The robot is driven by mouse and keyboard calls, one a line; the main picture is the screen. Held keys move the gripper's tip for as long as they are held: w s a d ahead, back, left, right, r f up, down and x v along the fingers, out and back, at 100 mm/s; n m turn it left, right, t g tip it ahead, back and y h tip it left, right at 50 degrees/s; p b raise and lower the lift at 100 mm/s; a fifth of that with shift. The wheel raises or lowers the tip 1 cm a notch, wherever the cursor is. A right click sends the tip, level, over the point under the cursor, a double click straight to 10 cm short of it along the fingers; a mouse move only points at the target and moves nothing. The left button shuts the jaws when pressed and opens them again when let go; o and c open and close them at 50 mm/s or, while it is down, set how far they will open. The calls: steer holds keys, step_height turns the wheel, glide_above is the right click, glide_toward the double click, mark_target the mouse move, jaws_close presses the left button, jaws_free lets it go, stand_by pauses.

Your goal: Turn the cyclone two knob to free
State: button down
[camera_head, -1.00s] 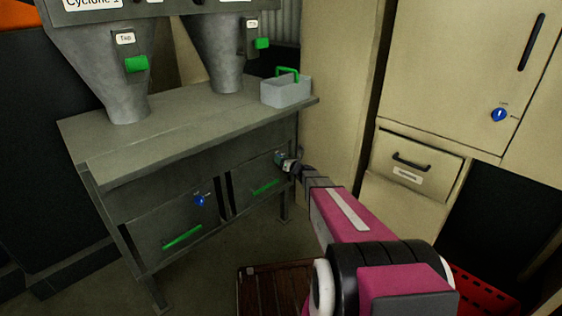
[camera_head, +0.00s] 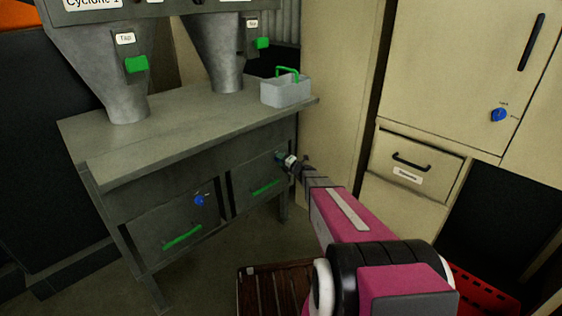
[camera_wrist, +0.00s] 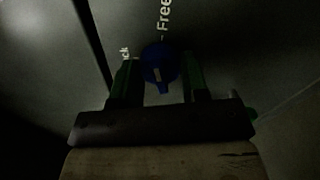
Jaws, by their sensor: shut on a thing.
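The blue knob (camera_wrist: 160,65) sits on a dark grey panel between the two green fingers of my gripper (camera_wrist: 161,80), which is shut on it. A "Free" label (camera_wrist: 165,14) with a tick stands straight above the knob in the wrist view. A partly hidden label ending in "ck" (camera_wrist: 125,53) is at its upper left. The knob's short pale mark runs nearly upright, roughly in line with the "Free" tick. In the head view my gripper (camera_head: 281,158) is at the top right of the right-hand drawer (camera_head: 258,182), and hides the knob.
The left-hand drawer has its own blue knob (camera_head: 199,201) and a green handle (camera_head: 182,237). A grey box (camera_head: 286,91) with a green handle stands on the bench top (camera_head: 185,122). A beige cabinet (camera_head: 450,80) stands close on the right.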

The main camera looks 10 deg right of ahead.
steer(key=shift+m, duration=1.3)
steer(key=c, duration=0.6)
jaws_free()
steer(key=v, duration=1)
steer(key=shift+s+d, duration=0.2)
steer(key=shift+s, duration=0.15)
